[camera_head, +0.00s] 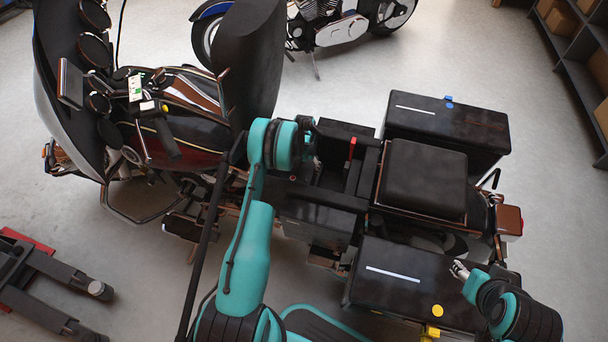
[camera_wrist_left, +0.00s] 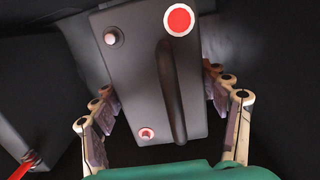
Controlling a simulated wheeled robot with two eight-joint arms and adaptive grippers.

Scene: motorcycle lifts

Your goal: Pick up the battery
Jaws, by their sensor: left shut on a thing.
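The battery (camera_wrist_left: 135,65) is a dark grey box with a raised black handle, a red round mark and small terminals on top. It fills the middle of the left wrist view. My left gripper (camera_wrist_left: 163,112) has its fingers on opposite sides of the battery and is shut on it. In the head view the left gripper (camera_head: 308,150) is over the open bay of the motorcycle, and the arm hides most of the battery there. My right gripper (camera_head: 459,269) is above the near black side case; its finger opening is too small to tell.
The motorcycle's black seat (camera_head: 424,178) lies just right of the bay. A near side case (camera_head: 430,285) and a far side case (camera_head: 447,125) flank it. A red strip (camera_head: 351,148) stands by the bay. Another motorcycle (camera_head: 330,25) and shelves (camera_head: 575,60) stand behind.

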